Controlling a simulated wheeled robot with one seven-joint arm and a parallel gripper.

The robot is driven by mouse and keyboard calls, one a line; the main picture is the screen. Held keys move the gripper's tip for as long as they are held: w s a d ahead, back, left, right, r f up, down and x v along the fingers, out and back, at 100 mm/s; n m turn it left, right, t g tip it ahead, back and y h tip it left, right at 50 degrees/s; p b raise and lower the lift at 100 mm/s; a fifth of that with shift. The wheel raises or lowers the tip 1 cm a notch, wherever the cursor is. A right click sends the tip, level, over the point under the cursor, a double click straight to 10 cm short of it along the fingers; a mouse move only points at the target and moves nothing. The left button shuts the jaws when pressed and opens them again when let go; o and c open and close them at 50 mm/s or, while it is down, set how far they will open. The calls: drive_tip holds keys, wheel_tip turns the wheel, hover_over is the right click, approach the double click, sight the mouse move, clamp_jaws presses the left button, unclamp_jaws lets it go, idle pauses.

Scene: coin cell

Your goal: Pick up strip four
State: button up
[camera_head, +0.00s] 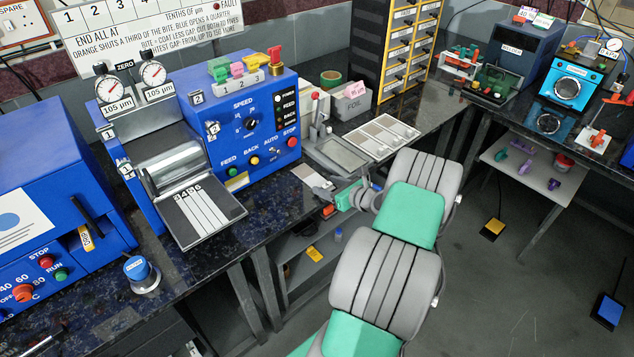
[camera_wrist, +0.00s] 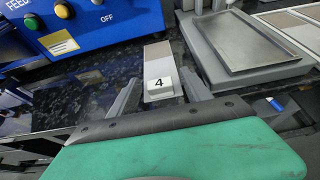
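Strip four (camera_wrist: 157,60) is a flat grey strip, tan at its far end, with a white block marked "4" at its near end. It lies on the dark speckled worktop near the front edge. It also shows in the head view (camera_head: 308,174), just left of my gripper (camera_head: 325,190). In the wrist view my gripper (camera_wrist: 158,86) is open, with one finger on each side of the labelled near end. No contact between fingers and strip is visible. The height of the fingers over the worktop is hard to tell.
A blue roller machine (camera_head: 247,122) stands left of the strip, with pale strips on its grey outfeed plate (camera_head: 225,220). A grey metal tray (camera_wrist: 247,45) sits close on the right. Another tray with several coated strips (camera_head: 380,137) lies behind. The worktop's front edge is near.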

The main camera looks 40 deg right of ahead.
clamp_jaws()
idle(0.4)
drive_tip(key=shift+r, duration=0.1)
